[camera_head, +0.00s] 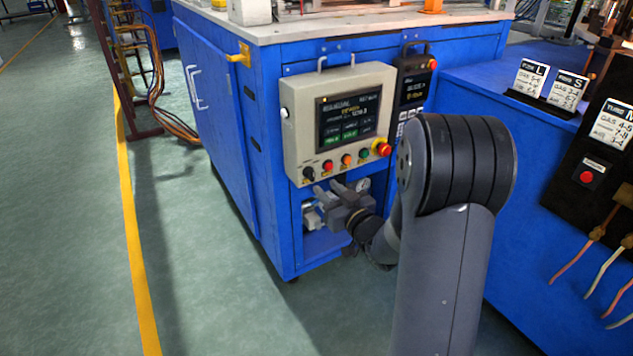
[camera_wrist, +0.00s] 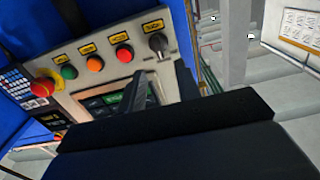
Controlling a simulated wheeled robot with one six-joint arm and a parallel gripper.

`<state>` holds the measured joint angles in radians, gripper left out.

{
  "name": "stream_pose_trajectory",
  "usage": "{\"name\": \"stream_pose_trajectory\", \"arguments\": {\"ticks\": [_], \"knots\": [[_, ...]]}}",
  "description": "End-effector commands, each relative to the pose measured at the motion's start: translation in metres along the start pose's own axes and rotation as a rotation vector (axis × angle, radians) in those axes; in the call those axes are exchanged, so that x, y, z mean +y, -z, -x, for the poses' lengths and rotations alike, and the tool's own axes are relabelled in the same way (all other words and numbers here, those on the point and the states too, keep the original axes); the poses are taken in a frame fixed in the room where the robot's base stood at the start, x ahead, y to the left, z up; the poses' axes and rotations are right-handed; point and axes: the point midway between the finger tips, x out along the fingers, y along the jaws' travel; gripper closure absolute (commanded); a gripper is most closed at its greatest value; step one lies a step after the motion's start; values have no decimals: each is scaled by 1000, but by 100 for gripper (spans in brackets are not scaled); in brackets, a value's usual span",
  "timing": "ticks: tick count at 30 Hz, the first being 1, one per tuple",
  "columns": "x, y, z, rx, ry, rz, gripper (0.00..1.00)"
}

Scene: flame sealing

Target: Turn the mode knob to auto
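The mode knob (camera_head: 309,173) is a small black knob at the lower left of the beige control panel (camera_head: 295,110). In the wrist view, which shows the panel upside down, the knob (camera_wrist: 158,44) has a pale pointer and a yellow label too small to read. My gripper (camera_head: 328,190) is just below and in front of the panel's lower left edge. The wrist view shows my gripper's two dark fingers (camera_wrist: 161,80) spread apart with nothing between them. The knob lies beyond their tips, roughly in line with the gap; contact is not visible.
Red (camera_head: 328,165), orange (camera_head: 346,159) and green (camera_head: 364,154) buttons and a red emergency stop (camera_head: 383,149) sit right of the knob.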

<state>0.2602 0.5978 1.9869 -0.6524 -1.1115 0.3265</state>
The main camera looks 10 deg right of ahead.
Motion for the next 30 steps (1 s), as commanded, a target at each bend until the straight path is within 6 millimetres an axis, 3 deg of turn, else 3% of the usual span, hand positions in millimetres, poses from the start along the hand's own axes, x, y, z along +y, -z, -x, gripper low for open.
{"name": "stream_pose_trajectory", "arguments": {"ticks": [6, 12, 22, 30], "knots": [[-1, -2, -40, 2, 1, 0, 68], [0, 0, -58, 1, 0, 1, 68], [0, 0, -62, 0, -1, 0, 68], [0, 0, -62, 0, -1, 0, 89]]}}
